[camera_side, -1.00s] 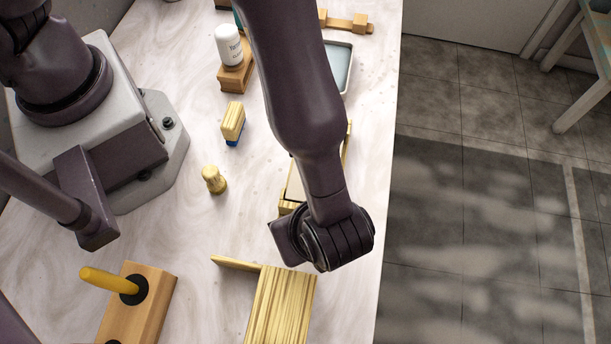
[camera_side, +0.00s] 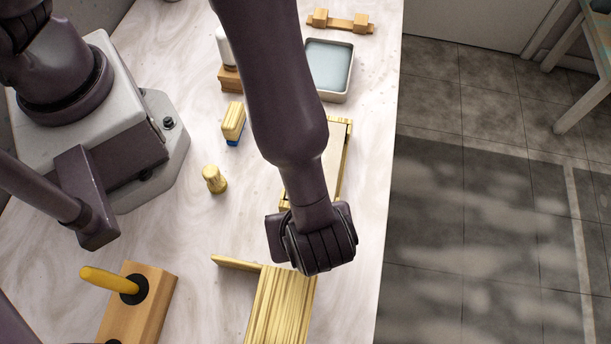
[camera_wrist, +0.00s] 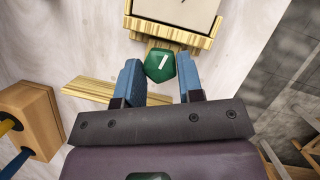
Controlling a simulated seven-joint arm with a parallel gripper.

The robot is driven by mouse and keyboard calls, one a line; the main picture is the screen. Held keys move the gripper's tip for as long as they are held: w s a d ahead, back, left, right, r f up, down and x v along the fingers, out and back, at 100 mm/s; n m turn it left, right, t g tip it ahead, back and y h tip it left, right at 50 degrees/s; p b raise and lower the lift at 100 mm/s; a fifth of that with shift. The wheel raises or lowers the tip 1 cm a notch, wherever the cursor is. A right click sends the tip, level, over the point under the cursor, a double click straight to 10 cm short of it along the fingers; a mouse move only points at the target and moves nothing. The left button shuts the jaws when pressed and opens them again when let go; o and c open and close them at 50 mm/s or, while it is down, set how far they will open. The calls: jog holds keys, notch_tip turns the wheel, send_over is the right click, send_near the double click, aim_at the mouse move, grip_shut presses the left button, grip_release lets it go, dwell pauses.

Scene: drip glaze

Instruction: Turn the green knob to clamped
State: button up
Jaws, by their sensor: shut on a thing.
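The green knob (camera_wrist: 159,70) shows in the wrist view, a faceted green piece with a short white mark on top. The mark points up and slightly right in that picture. My gripper (camera_wrist: 158,62) has its two blue fingers on either side of the knob and is shut on it. The knob sits at the near edge of a wooden frame (camera_wrist: 147,31) that holds a pale panel (camera_wrist: 178,8). In the side view my wrist covers the knob and the fingers, and part of the frame (camera_side: 341,150) shows behind. No label for clamped is readable.
A ribbed wooden board (camera_side: 280,308) lies close in front of my wrist. A block with a yellow handle (camera_side: 108,280) stands at lower left. A small wooden peg (camera_side: 214,180), a blue-and-wood brush (camera_side: 233,122) and a tray (camera_side: 329,68) stand farther back. The table's right edge is near.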

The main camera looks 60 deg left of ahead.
jog(key=m, duration=0.2)
jog(key=m+t, duration=0.1)
jog(key=shift+s+r+m+h, duration=0.1)
jog(key=shift+s+m+h, duration=0.05)
jog(key=shift+m+h, duration=0.2)
jog(key=m, duration=0.2)
jog(key=m+t+h, duration=0.1)
jog(key=m, duration=0.1)
jog(key=shift+s+a+m+t, duration=0.15)
jog(key=shift+m+t, duration=0.1)
jog(key=shift+t, duration=0.05)
jog(key=m+h, duration=0.1)
jog(key=m, duration=0.2)
jog(key=shift+a+m+h, duration=0.1)
jog(key=shift+m+h, duration=0.2)
jog(key=shift+h, duration=0.05)
jog(key=shift+a+m+h, duration=0.1)
jog(key=shift+m+h, duration=0.6)
jog(key=shift+m, duration=1.1)
jog(key=o, duration=0.9)
jog(key=v, duration=1.3)
jog(key=shift+s, duration=0.1)
